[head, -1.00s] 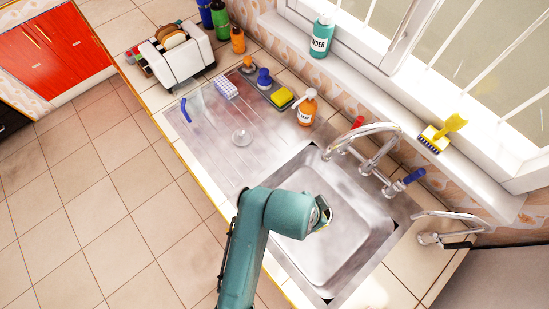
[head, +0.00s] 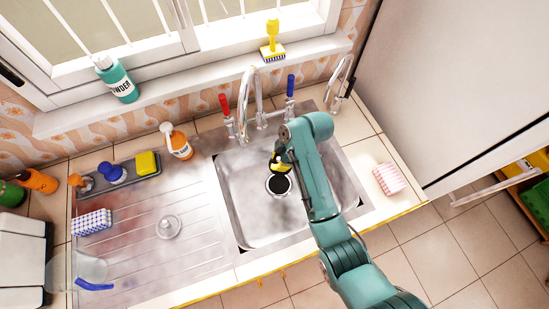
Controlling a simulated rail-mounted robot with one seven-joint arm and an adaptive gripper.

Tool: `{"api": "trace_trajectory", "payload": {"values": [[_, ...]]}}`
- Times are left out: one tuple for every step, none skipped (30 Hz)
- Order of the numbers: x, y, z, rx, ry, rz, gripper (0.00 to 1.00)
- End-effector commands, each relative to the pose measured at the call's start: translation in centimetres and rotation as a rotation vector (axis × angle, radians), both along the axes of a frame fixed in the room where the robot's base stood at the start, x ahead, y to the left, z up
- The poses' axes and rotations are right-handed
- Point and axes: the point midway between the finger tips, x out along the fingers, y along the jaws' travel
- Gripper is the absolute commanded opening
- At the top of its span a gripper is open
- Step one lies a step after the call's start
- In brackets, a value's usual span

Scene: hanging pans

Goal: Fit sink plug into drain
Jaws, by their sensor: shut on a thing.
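The steel sink basin (head: 235,190) is in the middle of the head view. The drain (head: 280,186) shows as a pale ring with a dark round centre in the basin floor. My gripper (head: 279,166), black and yellow, points down into the basin just above the drain in the picture. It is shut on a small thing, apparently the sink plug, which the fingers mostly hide. I cannot tell whether the dark centre is the open hole or the plug, nor whether they touch.
The tap (head: 246,100) arches behind the basin, close to my arm, between a red handle (head: 224,104) and a blue handle (head: 290,86). A round clear piece (head: 168,227) lies on the drainboard (head: 140,250). A pink checked sponge (head: 389,178) is right of my arm. An orange bottle (head: 178,144) stands behind.

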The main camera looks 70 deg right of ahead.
Motion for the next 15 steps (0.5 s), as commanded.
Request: {"api": "trace_trajectory", "payload": {"values": [[-0.1,-0.1,-0.3,0.001,0.0,0.004,0.0],[-0.1,0.0,-0.4,0.001,0.001,0.004,0.0],[-0.1,0.0,-0.6,0.0,0.001,0.004,0.0],[-0.1,0.0,-0.8,0.0,0.001,0.004,0.0],[-0.1,0.0,-1.1,0.0,0.001,0.004,0.0],[-0.1,0.0,-1.4,-0.001,0.001,0.003,0.0],[-0.1,0.0,-1.7,-0.001,0.001,0.003,0.0],[0.0,0.0,-2.1,-0.001,0.002,0.003,0.0],[0.0,0.0,-2.5,-0.001,0.002,0.002,0.0],[0.0,0.0,-2.9,-0.001,0.002,0.002,0.0],[0.0,0.0,-3.2,-0.001,0.002,0.002,0.0],[0.0,0.0,-3.7,-0.001,0.002,0.002,0.0],[0.0,0.0,-4.0,-0.002,0.001,0.001,0.0],[0.0,0.0,-4.3,-0.002,0.001,0.001,0.0],[0.0,0.0,-4.7,-0.002,0.001,0.001,0.0]]}}
